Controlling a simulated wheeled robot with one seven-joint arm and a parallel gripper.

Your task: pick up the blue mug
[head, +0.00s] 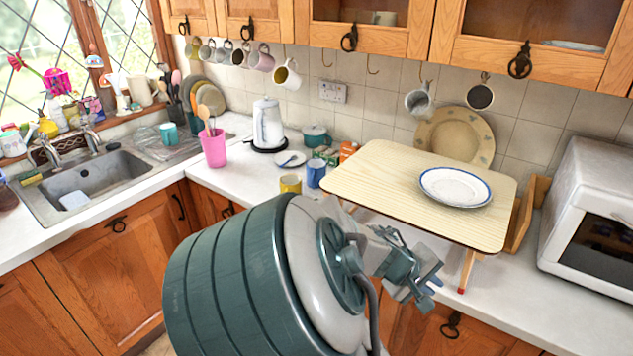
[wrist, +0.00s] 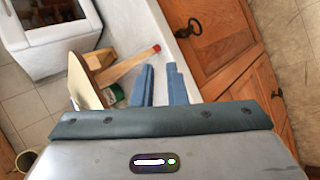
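The blue mug (head: 316,172) stands upright on the counter in the head view, just left of the small folding table and behind a yellow mug (head: 290,183). My gripper (head: 428,277) is in front of the counter, below and right of the blue mug and well apart from it. In the wrist view my gripper (wrist: 158,66) shows two blue fingers with a gap between them and nothing held. The blue mug does not show in the wrist view.
A small wooden table (head: 385,178) with a white plate (head: 455,187) stands right of the mugs. A pink utensil pot (head: 214,148) and a kettle (head: 268,124) stand to the left. A microwave (head: 597,220) is at the right. Cups hang above on hooks.

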